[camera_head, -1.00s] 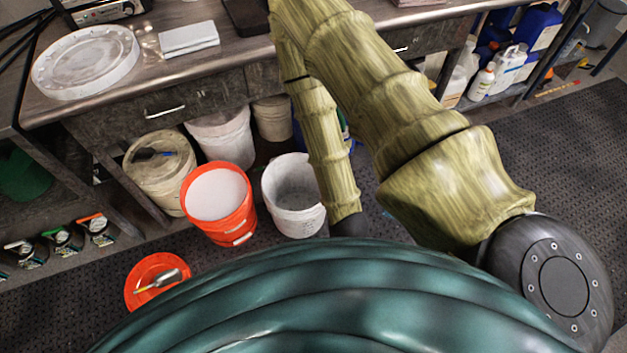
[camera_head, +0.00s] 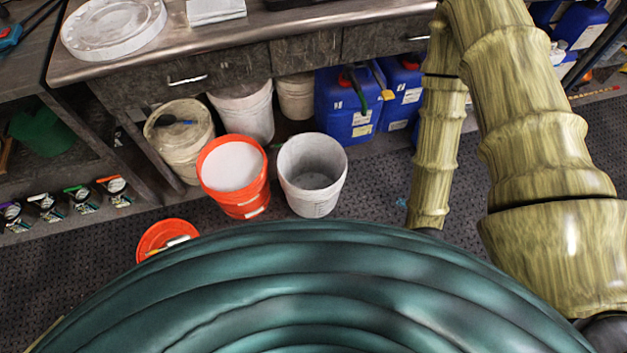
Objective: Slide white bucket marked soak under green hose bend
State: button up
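An open, empty white bucket (camera_head: 300,197) stands upright on the dark floor mat, in front of the bench. Small markings show low on its side, too small to read. A narrow green curved piece (camera_head: 357,88), perhaps the hose bend, shows against a blue jug behind and right of the bucket; I cannot trace its full length. My bamboo-patterned arm is right of the bucket and apart from it. Its forearm points down to a dark end, and the gripper is hidden behind my teal ribbed body.
An orange bucket (camera_head: 245,205) with pale contents stands close left of the white bucket. More pale buckets (camera_head: 243,110) and blue jugs (camera_head: 345,125) stand under the bench (camera_head: 230,55). An orange lid (camera_head: 155,238) with a tool lies front left. Floor right of the bucket is clear.

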aim_at(312, 167)
jog(key=k, duration=0.5)
jog(key=z, duration=1)
jog(key=i, duration=1)
jog(key=u, duration=2.55)
